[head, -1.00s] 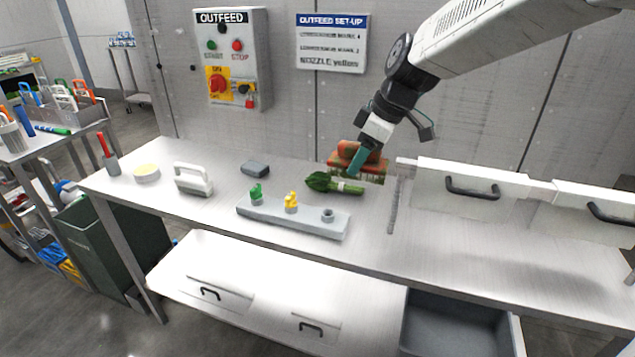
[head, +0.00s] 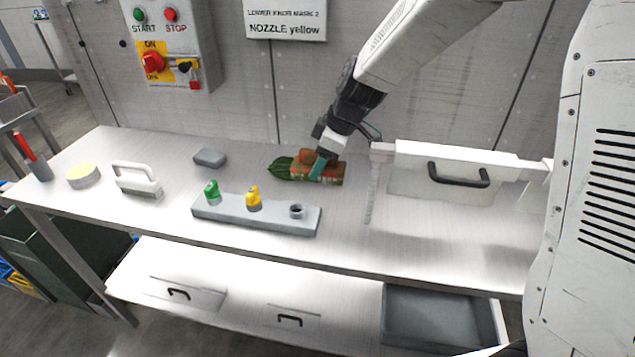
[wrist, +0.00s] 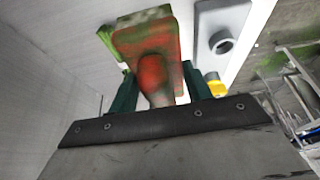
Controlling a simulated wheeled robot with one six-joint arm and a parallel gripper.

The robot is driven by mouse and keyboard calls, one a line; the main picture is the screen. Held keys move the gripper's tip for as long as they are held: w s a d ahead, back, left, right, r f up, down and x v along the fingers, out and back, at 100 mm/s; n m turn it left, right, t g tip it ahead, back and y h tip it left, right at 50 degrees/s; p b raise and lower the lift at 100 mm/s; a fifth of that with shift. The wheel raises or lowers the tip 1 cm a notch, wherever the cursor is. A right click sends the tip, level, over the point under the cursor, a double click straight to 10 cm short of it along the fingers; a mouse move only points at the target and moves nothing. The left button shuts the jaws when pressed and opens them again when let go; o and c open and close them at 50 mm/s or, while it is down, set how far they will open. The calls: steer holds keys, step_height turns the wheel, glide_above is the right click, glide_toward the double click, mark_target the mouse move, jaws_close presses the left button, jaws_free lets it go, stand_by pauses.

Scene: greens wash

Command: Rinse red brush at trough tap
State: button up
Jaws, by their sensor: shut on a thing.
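The red brush (head: 331,178) is a blocky orange-red piece with mottled green patches, over the back of the steel table beside a leafy green bunch (head: 281,168). My gripper (head: 321,166) reaches down from above and is shut on it. In the wrist view the worn red brush (wrist: 152,68) sits between the dark green fingers (wrist: 155,95), with a green edge on its far side. I cannot tell whether the brush touches the table. No trough or tap can be clearly made out.
A grey rack (head: 230,216) holds a green nozzle (head: 212,193), a yellow nozzle (head: 254,199) and an empty socket. A grey block (head: 209,158) and a white-handled brush (head: 137,180) lie left. A white handled box (head: 455,172) stands right. A grey drawer (head: 440,317) is open below.

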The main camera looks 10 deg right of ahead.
steer(key=shift+f, duration=3.2)
steer(key=o, duration=0.8)
steer(key=shift+f, duration=0.1)
steer(key=v, duration=1.2)
